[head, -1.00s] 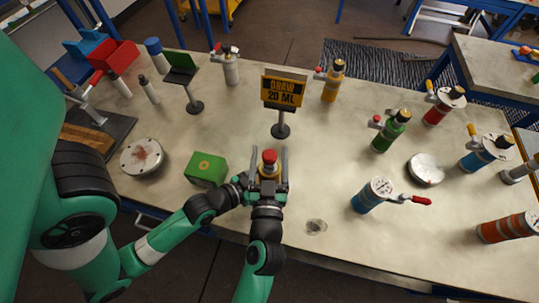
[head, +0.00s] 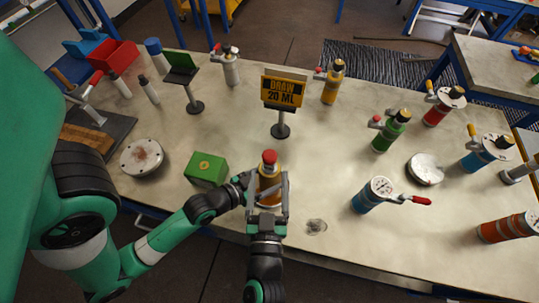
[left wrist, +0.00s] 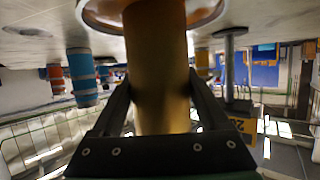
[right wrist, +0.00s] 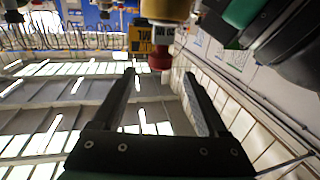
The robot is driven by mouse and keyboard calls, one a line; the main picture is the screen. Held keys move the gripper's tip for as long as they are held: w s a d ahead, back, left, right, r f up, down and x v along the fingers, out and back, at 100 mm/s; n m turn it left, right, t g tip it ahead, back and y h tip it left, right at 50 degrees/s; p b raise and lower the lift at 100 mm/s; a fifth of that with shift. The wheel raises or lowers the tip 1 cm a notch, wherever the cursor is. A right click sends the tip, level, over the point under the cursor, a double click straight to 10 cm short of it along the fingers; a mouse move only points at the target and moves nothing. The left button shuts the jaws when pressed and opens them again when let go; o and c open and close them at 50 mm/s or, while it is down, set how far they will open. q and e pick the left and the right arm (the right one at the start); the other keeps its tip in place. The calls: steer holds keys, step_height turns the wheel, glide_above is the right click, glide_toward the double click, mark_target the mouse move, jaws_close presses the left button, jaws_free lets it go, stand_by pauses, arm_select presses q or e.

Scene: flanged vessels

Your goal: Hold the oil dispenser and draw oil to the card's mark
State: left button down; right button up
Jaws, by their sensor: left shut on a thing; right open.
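The oil dispenser (head: 268,190) is an amber cylinder with a red knob on top, standing near the table's front edge. My left gripper (head: 253,190) is shut on its body from the left. In the left wrist view the amber body (left wrist: 157,70) fills the space between the fingers, and a wide round flange shows at one end. My right gripper (head: 268,184) is open at the near side of the dispenser. In the right wrist view the red knob (right wrist: 160,57) lies just beyond the open fingertips. The card (head: 284,92) reads "DRAW 20 ML" on a stand behind.
A green box (head: 206,169) stands left of the dispenser. A round metal lid (head: 142,157) lies further left. Green (head: 390,131) and yellow (head: 332,82) vessels stand farther back. Bare table separates them.

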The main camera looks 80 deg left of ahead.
arm_select(q)
steer(key=shift+f, duration=0.15)
jaws_free()
arm_select(e)
steer(key=v, duration=1.1)
arm_select(q)
steer(key=shift+s+d, duration=0.1)
